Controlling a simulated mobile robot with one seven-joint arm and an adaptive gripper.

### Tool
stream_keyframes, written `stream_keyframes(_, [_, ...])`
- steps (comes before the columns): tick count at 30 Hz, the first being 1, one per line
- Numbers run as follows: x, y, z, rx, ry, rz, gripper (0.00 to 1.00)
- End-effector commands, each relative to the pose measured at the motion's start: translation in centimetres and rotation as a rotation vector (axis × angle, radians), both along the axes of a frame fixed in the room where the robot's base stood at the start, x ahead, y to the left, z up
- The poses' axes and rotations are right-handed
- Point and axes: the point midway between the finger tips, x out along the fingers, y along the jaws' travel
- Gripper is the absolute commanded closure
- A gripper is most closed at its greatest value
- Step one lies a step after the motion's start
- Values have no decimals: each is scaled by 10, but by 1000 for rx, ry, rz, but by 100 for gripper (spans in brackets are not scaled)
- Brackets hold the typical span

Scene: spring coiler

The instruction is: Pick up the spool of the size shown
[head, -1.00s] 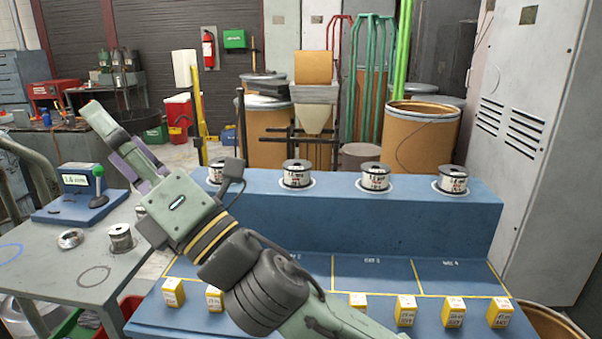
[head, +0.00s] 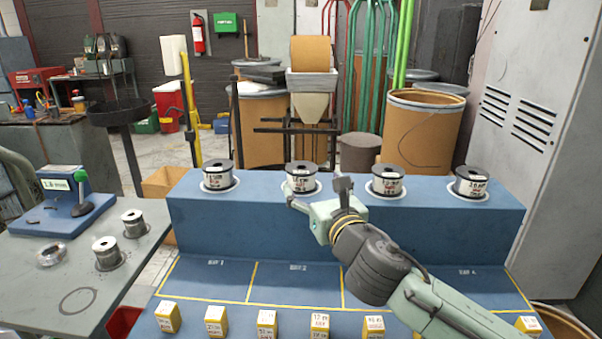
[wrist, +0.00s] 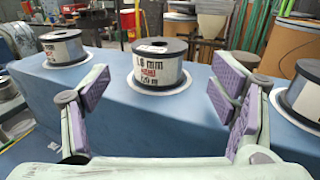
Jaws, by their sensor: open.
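Four spools with black flanges and white labels stand in a row on the blue raised step: the first spool (head: 217,177), the second spool (head: 301,179), the third spool (head: 387,182) and the fourth spool (head: 470,182). A blue size display (head: 62,186) on the left table reads 1-point-something mm; its last digit is blurred. My gripper (head: 318,193) is open and empty, just in front of the second spool. Neighbouring spools show at left (wrist: 62,48) and right (wrist: 303,92).
The left grey table (head: 90,275) holds two smaller spools (head: 108,252) (head: 133,223) and a wire coil (head: 51,254). Several yellow boxes (head: 267,323) line the front of the marked blue bays (head: 295,285). A grey cabinet (head: 530,130) stands at right, with brown drums behind.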

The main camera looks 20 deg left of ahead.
Motion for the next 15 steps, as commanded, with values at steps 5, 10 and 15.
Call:
stream_keyframes(5, [12,10,1,2,1,0,21])
stream_keyframes(10, [27,24,10,4,3,3,21])
stream_keyframes(15, [46,38,10,3,2,2,21])
